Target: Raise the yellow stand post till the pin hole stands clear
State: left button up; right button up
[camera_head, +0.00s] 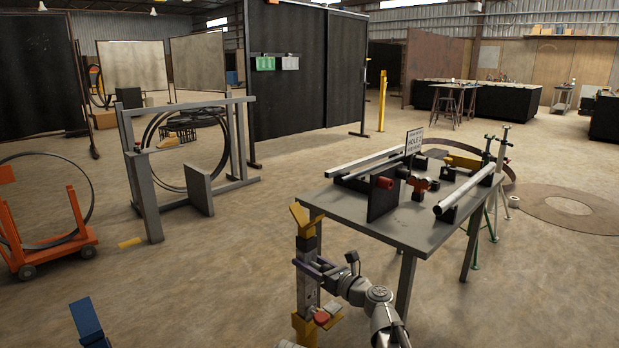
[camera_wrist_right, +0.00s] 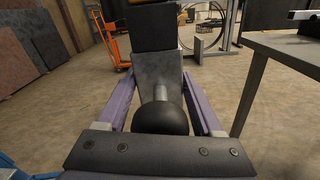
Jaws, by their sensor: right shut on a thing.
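The stand post (camera_head: 307,276) stands upright left of the steel table, with a yellow V-shaped head (camera_head: 300,220), a dark collar below it, a grey shaft and a yellow lower part (camera_head: 304,328). A red knob (camera_head: 322,317) sits low on its right side. My right gripper (camera_head: 316,267), with purple fingers, is shut on the post below the collar. In the right wrist view the fingers flank the grey post (camera_wrist_right: 158,72), and a dark round knob (camera_wrist_right: 161,118) lies between them. I cannot make out the pin hole clearly. My left gripper is not in view.
The steel table (camera_head: 428,237) stands close on the right, carrying pipes, clamps and a small sign (camera_head: 413,142). An orange cart (camera_head: 50,240) and a grey reel frame (camera_head: 152,205) stand left. A blue piece (camera_head: 89,322) shows bottom left. The floor between is mostly open.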

jog(key=o, duration=1.1)
jog(key=shift+s+d+r, duration=0.1)
jog(key=shift+v, duration=3.4)
